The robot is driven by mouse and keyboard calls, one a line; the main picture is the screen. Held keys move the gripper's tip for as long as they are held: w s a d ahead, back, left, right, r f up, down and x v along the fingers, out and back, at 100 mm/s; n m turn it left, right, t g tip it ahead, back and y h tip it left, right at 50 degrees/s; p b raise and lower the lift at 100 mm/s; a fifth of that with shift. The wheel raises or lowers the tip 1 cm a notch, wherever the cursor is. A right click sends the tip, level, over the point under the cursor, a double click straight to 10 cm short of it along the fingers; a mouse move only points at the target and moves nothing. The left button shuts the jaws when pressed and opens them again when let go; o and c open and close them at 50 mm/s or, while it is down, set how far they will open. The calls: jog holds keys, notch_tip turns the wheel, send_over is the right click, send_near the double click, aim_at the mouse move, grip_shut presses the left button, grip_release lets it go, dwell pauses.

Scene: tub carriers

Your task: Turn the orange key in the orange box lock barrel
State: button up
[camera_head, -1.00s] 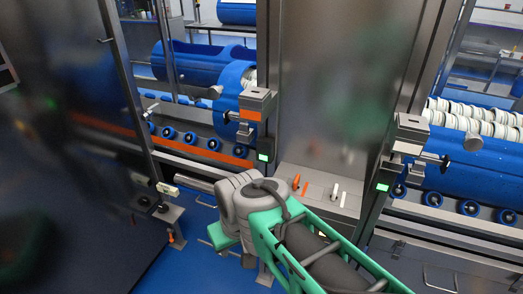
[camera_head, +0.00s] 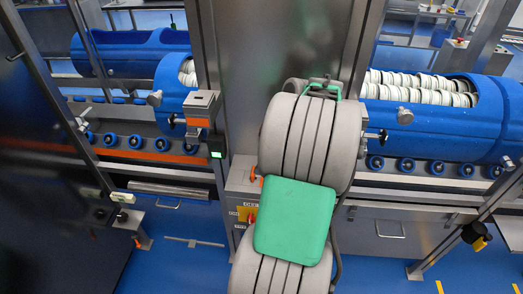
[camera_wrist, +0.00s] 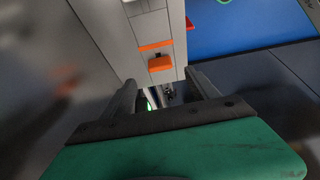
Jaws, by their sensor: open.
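The orange box lock (camera_head: 198,122) is a grey block with an orange front, fixed on the post in front of the left blue tub. Its barrel is too small to make out. In the wrist view, an orange block (camera_wrist: 160,64) with a dark notch, apparently the orange key, stands on a pale grey ledge beside an orange strip (camera_wrist: 155,46).
The ledge (camera_head: 240,186) juts from the steel column, above a cabinet with a yellow-and-red switch (camera_head: 247,215). Blue tubs (camera_head: 435,105) on rollers stand either side of the column.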

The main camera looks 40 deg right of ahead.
aim_at(253, 177)
jog(key=x, duration=0.7)
jog(key=shift+w+a+f+p, duration=0.1)
jog(key=shift+f+p, duration=0.05)
jog(key=shift+p, duration=0.25)
jog(key=shift+c, duration=0.2)
